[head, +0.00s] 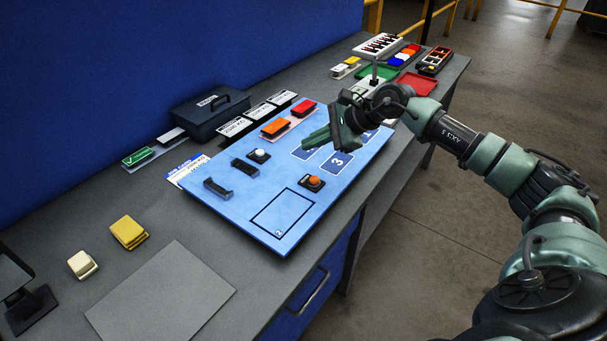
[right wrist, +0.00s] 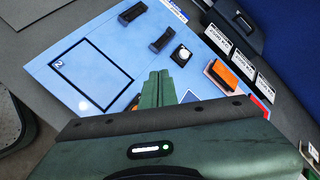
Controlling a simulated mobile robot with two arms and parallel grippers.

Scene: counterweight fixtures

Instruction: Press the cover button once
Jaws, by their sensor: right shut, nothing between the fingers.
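Two buttons sit on the light blue board (head: 236,182): a white domed button (head: 260,154) on a black base, and an orange domed button (head: 313,182) on a dark base. I cannot tell which one is the cover button. My right gripper (head: 308,142) is shut and empty, with its green fingers above the board, to the right of the white button and above the orange one in the picture. In the right wrist view, the white button (right wrist: 181,55) shows just beyond the fingertips (right wrist: 159,76); the orange button is mostly hidden behind the gripper. My left gripper is not in view.
Two black brackets (head: 217,188) and an orange block (head: 275,128) and a red block (head: 303,107) are on the board. A dark box (head: 209,109) stands behind. Yellow blocks (head: 129,231) and a grey mat (head: 162,296) lie at the front left. Trays (head: 417,83) stand far right.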

